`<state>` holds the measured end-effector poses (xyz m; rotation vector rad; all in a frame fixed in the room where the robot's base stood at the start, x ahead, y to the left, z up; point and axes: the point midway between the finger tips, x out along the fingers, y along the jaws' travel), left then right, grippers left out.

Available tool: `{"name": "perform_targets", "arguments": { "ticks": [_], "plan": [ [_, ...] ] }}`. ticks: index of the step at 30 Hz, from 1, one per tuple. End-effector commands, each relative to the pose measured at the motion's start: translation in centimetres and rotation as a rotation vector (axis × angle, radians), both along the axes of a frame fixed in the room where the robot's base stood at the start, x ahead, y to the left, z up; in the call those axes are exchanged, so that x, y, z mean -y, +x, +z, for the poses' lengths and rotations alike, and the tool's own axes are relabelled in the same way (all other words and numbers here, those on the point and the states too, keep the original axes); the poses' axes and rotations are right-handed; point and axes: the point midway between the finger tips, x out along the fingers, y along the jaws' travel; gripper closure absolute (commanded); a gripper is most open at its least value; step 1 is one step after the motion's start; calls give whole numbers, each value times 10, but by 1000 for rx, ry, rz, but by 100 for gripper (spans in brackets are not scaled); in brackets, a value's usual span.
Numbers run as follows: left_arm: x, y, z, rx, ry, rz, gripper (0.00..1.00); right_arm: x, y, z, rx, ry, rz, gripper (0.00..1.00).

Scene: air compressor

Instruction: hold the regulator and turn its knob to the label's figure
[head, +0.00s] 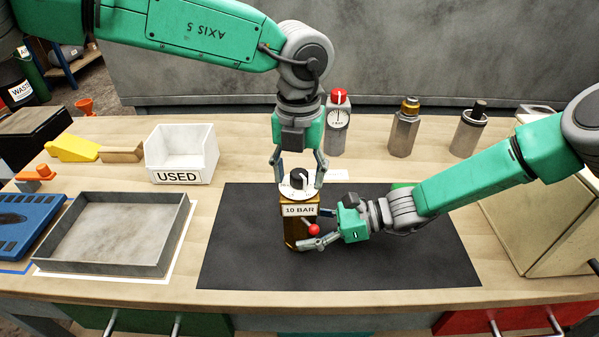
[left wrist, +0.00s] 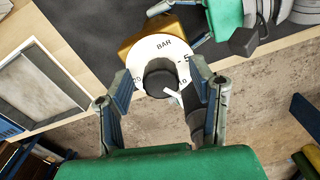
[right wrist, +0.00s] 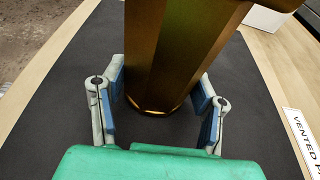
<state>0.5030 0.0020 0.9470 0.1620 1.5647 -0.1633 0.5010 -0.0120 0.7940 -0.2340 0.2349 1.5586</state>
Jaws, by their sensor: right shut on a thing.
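The regulator (head: 297,232) is a brass-coloured, faceted body standing upright on the black mat, with a white label reading 10 BAR (head: 299,210). Its white dial (left wrist: 160,52) has a dark knob (left wrist: 160,78) with a white pointer. In the left wrist view the pointer is toward the lower right, near a partly hidden figure. My left gripper (head: 298,177) is above the regulator, fingers spread on both sides of the knob with gaps visible. My right gripper (head: 308,234) is shut on the regulator's lower body; its fingers flank the body in the right wrist view (right wrist: 160,88).
A red ball (head: 314,229) is beside the regulator at my right gripper. A gauge with a red top (head: 337,125) and two metal fittings (head: 404,132) (head: 470,130) stand behind. The USED bin (head: 181,176) and grey tray (head: 115,268) are left. The black mat (head: 400,265) is clear in front.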

Motion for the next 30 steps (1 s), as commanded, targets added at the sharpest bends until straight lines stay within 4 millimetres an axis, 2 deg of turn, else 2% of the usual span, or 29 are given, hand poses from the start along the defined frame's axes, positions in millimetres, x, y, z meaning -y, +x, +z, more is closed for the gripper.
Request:
{"name": "perform_targets", "arguments": {
  "ticks": [5, 8, 21, 25, 30],
  "plan": [
    [0, 0, 2, -1, 0, -1, 50, 0, -1, -1, -2, -1, 0, 69],
    [1, 0, 10, 0, -1, 0, 50, 0, -1, -1, -2, -1, 0, 69],
    [1, 1, 96, 1, -1, 0, 50, 0, -1, -1, -2, -2, 0, 69],
    [1, 2, 112, 1, 0, 0, 50, 0, -1, -1, -2, -2, 0, 69],
    [1, 1, 119, -3, 2, -1, 50, 0, -1, -1, -2, -2, 0, 69]
  ]
}}
